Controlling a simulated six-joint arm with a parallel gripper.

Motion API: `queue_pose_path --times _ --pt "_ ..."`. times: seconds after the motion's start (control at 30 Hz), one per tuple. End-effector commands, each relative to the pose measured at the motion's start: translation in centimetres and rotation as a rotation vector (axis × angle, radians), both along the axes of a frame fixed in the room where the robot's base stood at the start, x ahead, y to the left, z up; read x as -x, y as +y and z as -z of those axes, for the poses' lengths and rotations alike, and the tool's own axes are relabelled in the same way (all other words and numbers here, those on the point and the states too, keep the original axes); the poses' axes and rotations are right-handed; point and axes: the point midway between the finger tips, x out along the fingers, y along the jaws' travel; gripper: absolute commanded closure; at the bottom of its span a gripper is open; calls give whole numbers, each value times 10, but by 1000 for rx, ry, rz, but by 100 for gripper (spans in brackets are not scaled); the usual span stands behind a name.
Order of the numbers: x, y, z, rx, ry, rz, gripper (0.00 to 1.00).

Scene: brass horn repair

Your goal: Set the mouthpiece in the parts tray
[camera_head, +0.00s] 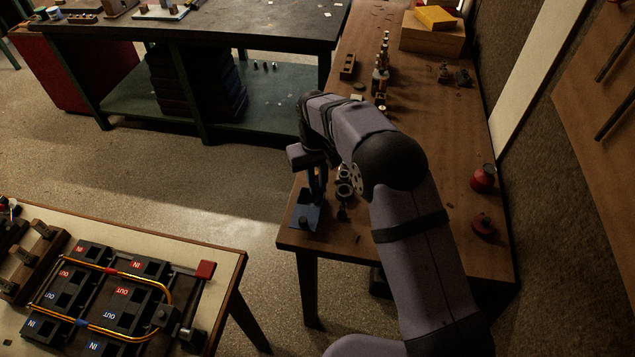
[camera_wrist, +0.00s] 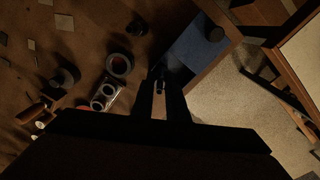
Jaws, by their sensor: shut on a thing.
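My gripper (camera_head: 316,190) points down over the near left corner of the brown bench, close to a blue flat piece (camera_head: 304,213). In the wrist view my gripper (camera_wrist: 161,84) is shut, with a small dark thing between its fingertips. I take this for the mouthpiece, but its shape is mostly hidden by the fingers and shadow. I cannot tell which thing is the parts tray.
Silvery ringed parts (camera_wrist: 104,97) stand on the bench just left of my fingers. Two red-topped items (camera_head: 483,178) stand near the wall. A row of small bottles (camera_head: 382,70) is farther back. A pale table (camera_head: 210,253) with a brass-tube fixture (camera_head: 100,300) stands across a floor gap.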

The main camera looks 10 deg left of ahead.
Motion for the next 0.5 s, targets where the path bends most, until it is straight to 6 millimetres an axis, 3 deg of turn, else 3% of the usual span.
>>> queue_pose_path --times 0.03,0.07,0.13,0.5 --pt "0 0 2 0 0 0 100" --pt "0 0 2 0 0 0 82" --pt "0 0 2 1 1 0 68" --pt "0 0 -2 0 0 0 68"
